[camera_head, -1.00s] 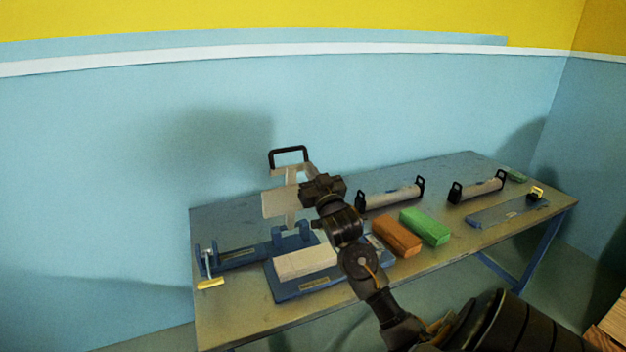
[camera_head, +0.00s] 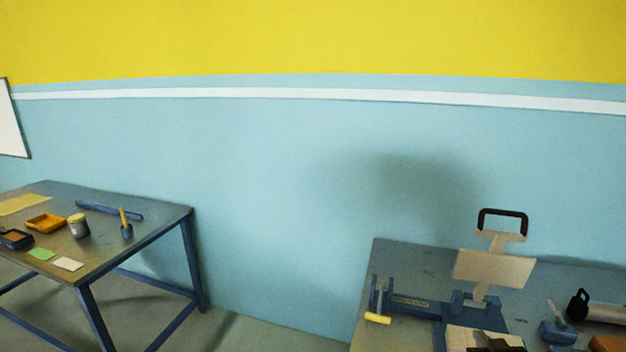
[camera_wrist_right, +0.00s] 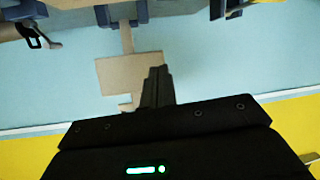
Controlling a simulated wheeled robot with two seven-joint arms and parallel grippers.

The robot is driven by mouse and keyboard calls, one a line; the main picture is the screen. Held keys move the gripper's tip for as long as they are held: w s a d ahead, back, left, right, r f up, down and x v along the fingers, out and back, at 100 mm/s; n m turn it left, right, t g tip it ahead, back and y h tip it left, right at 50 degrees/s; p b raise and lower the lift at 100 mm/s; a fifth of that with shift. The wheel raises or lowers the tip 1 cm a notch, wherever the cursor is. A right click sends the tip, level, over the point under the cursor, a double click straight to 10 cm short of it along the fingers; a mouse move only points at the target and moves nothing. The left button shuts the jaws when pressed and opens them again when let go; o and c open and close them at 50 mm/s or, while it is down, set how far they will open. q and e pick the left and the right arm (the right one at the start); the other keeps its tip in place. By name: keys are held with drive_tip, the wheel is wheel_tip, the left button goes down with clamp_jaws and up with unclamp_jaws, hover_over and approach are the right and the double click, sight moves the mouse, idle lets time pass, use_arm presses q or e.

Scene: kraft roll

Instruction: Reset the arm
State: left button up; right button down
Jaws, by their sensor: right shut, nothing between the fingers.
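My right gripper (camera_wrist_right: 156,72) shows in the right wrist view with its dark fingers together and nothing between them. In the head view, only a dark part of it (camera_head: 497,346) shows at the bottom edge, in front of a pale block (camera_head: 463,337). A tan, flat-panelled piece with a black handle (camera_head: 494,266) stands upright in a blue holder on the right table. In the wrist view this tan piece (camera_wrist_right: 118,75) appears upside down behind the fingers, apart from them as far as I can tell. My left gripper is not in view.
The right table (camera_head: 385,257) carries a blue fixture with a yellow-handled part (camera_head: 377,318), a grey roll (camera_head: 606,313) and a brown block (camera_head: 606,343). A second table (camera_head: 165,205) at left holds an orange tray (camera_head: 45,223) and jar (camera_head: 78,226). Floor between them is clear.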

drive_tip(key=s+a+f+n+g+y, duration=0.2)
drive_tip(key=s+a+f+g, duration=0.3)
drive_tip(key=s+a+f, duration=0.6)
drive_tip(key=s+a+f+n+g+y, duration=0.2)
drive_tip(key=s+a+f+g, duration=0.4)
drive_tip(key=s, duration=1)
wheel_tip(320, 180, down, 27)
drive_tip(key=s+g, duration=0.1)
drive_tip(key=s, duration=0.1)
drive_tip(key=s+d+f+g, duration=0.1)
drive_tip(key=s+d+f, duration=0.1)
drive_tip(key=s+f, duration=1.2)
drive_tip(key=shift+s+d, duration=0.4)
drive_tip(key=shift+s, duration=0.25)
drive_tip(key=shift+s+f, duration=0.1)
